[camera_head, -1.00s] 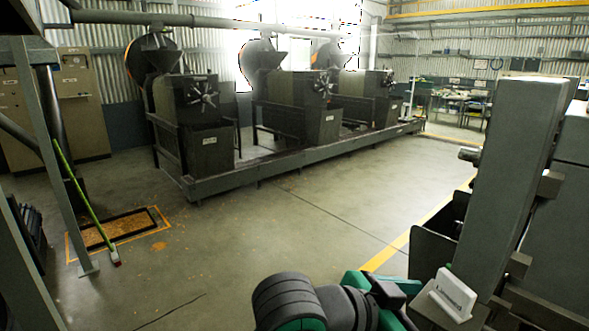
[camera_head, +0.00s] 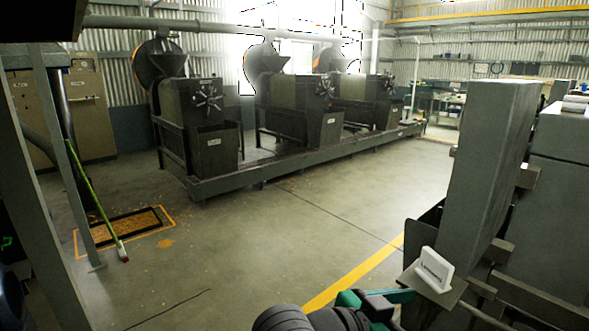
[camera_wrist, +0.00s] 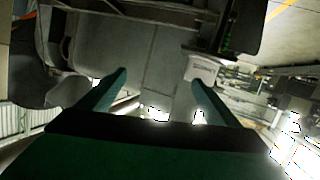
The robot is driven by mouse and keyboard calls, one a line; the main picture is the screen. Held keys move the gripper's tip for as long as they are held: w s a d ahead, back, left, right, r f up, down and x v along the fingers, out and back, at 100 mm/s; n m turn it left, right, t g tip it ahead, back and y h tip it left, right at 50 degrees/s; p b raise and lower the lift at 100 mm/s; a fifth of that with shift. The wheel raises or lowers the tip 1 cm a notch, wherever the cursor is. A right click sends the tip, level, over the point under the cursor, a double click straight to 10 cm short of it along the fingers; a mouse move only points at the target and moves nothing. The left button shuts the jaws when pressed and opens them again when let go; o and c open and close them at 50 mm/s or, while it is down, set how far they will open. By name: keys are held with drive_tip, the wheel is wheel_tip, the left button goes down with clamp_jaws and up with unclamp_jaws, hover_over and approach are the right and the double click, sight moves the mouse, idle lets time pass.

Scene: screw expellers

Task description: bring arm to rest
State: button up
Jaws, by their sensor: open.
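My gripper (camera_wrist: 158,77) shows in the wrist view as two green fingers spread well apart, with nothing between them. In the head view my black and green arm is at the bottom edge, low and in front of the grey machine at right. A green part of it reaches close to a white sign (camera_head: 436,268) on a small ledge. I cannot tell whether they touch. The fingertips are not clearly seen in the head view.
The tall grey machine (camera_head: 488,170) stands close at right. A row of dark screw expellers (camera_head: 200,120) sits on a platform further back. A green-handled broom (camera_head: 88,190) leans at left. A yellow floor line (camera_head: 352,278) crosses the open concrete floor in the middle.

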drive_tip(key=w+a+f+n+t+y, duration=0.1)
drive_tip(key=w+a+f+n+t, duration=0.15)
drive_tip(key=f+n, duration=0.35)
drive_tip(key=w+a+f+n+t, duration=0.1)
drive_tip(key=w+f+n+t, duration=0.2)
drive_tip(key=f, duration=0.5)
drive_tip(key=s+a+f+n+t+y, duration=0.2)
drive_tip(key=s+a+f+n+y, duration=0.15)
drive_tip(key=f, duration=0.35)
drive_tip(key=s+a+f+n+t+y, duration=0.2)
drive_tip(key=a+f+y, duration=0.1)
drive_tip(key=a+f, duration=0.25)
drive_tip(key=s+a+f+n+y, duration=0.1)
drive_tip(key=s+a+f+y, duration=0.45)
drive_tip(key=s+f, duration=0.55)
drive_tip(key=s+a+r+m, duration=0.1)
drive_tip(key=s+a, duration=0.1)
drive_tip(key=s, duration=0.6)
drive_tip(key=s+a+r+m+y, duration=0.1)
drive_tip(key=s+m, duration=0.1)
drive_tip(key=s, duration=0.6)
drive_tip(key=shift+s+a+r, duration=0.2)
drive_tip(key=shift+a+r, duration=0.05)
drive_tip(key=shift+a, duration=0.1)
drive_tip(key=shift+t, duration=0.25)
